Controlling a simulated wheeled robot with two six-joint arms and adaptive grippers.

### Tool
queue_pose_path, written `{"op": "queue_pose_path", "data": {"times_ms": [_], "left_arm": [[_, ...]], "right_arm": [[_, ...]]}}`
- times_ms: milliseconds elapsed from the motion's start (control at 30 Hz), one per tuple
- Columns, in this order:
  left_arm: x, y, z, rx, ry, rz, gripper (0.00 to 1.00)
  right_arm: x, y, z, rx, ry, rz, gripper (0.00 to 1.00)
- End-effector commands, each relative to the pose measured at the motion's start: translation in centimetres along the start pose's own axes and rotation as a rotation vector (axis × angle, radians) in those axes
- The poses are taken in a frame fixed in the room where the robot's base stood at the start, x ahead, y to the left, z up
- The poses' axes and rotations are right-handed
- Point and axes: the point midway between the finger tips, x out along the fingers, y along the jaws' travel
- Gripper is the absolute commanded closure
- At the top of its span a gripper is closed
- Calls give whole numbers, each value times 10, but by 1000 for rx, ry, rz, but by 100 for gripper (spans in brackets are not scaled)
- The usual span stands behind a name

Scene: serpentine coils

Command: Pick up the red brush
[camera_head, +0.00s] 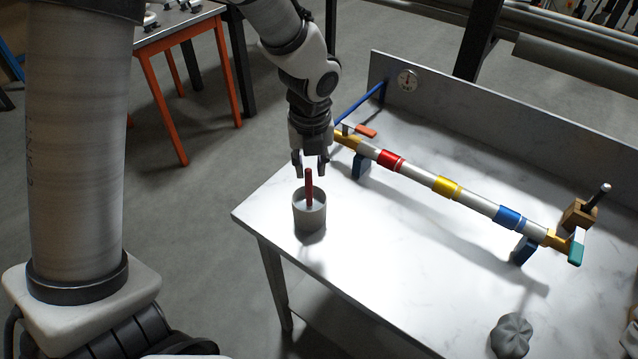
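The red brush (309,184) stands nearly upright in a grey cup (310,217), its red handle sticking up above the rim. The lower part of the brush is hidden inside the cup. My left gripper (310,170) points down right above the cup, fingers apart, with the top of the red handle between or just below the fingertips. I cannot tell from this view whether the handle is in line with the fingers in depth. My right gripper is not in view.
The cup stands near the left corner of a white marble-topped table (400,270). A long pipe with red, yellow and blue bands (447,188) rests on blue supports to the right. A grey lobed object (511,335) lies near the front. A wooden block (580,215) stands far right.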

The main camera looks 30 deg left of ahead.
Motion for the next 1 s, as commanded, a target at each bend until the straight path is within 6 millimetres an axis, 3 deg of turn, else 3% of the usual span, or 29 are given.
{"op": "queue_pose_path", "data": {"times_ms": [433, 700, 800, 1000], "left_arm": [[72, 2, -6, -1, 5, 3, 71], [76, 2, -5, -2, 2, 0, 71], [76, 2, -5, -3, 2, 0, 100], [76, 2, -5, -3, 2, 0, 100]], "right_arm": [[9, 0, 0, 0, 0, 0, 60], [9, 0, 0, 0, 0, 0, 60], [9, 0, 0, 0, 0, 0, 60], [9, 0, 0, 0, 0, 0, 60]]}}
